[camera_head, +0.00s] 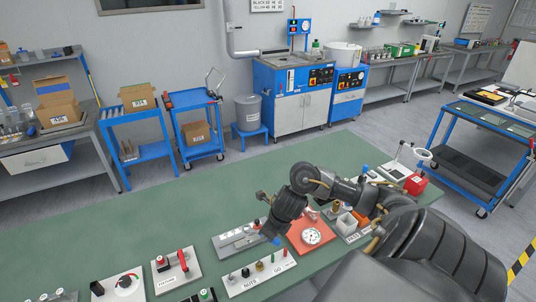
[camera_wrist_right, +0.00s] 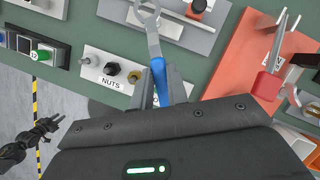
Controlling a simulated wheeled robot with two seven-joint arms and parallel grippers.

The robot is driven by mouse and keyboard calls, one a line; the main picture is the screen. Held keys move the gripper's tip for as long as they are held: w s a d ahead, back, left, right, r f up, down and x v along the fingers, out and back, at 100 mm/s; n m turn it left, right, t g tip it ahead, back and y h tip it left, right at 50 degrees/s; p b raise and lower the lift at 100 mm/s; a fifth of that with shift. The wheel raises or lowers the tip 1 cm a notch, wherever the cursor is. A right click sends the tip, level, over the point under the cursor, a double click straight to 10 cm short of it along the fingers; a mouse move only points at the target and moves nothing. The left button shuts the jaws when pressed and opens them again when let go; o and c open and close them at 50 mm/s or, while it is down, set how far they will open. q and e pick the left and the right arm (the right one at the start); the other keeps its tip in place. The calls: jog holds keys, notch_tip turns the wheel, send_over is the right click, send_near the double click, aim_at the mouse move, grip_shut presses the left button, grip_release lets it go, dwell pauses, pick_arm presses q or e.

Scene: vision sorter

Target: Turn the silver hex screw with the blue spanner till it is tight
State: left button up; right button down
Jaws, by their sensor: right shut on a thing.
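My right gripper (camera_wrist_right: 158,92) is shut on the blue handle of the spanner (camera_wrist_right: 158,75). The spanner's silver jaw end points away from the gripper, over a grey plate (camera_wrist_right: 178,27) at the top of the right wrist view. The silver hex screw cannot be made out clearly; I cannot tell whether the jaw touches it. In the head view my right gripper (camera_head: 274,234) is low over the green bench, by the grey plate (camera_head: 229,249), with a bit of blue at its tip. A dark jointed part at the lower left of the right wrist view may be my left arm.
A white NUTS board (camera_head: 258,275) with several pegs lies in front of the grey plate. An orange board (camera_head: 327,242) with a round white dial is on the right. A switch board (camera_head: 178,272) is on the left. The bench's left rear is clear.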

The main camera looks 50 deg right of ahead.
notch_tip(320, 180, down, 5)
jog(key=b, duration=0.3)
jog(key=n+b, duration=0.1)
jog(key=b, duration=0.1)
jog(key=d+n+b, duration=0.1)
jog(key=b, duration=0.1)
jog(key=shift+w+d+r+y, duration=0.1)
jog(key=shift+w+d+y, duration=0.2)
jog(key=shift+w+y, duration=0.1)
jog(key=shift+w+d+r+n+b, duration=0.15)
jog(key=shift+d+n+b, duration=0.35)
jog(key=shift+n+b, duration=0.55)
jog(key=shift+w+d+n+g+y+b, duration=0.3)
jog(key=shift+n+y+b, duration=0.15)
jog(key=shift+b, duration=0.15)
jog(key=shift+r, duration=0.15)
jog(key=shift+f+b, duration=0.2)
jog(key=shift+b, duration=0.55)
jog(key=shift+s+f+b, duration=0.1)
jog(key=shift+f+b, duration=0.55)
jog(key=shift+b, duration=0.05)
dwell(0.7)
dwell(0.5)
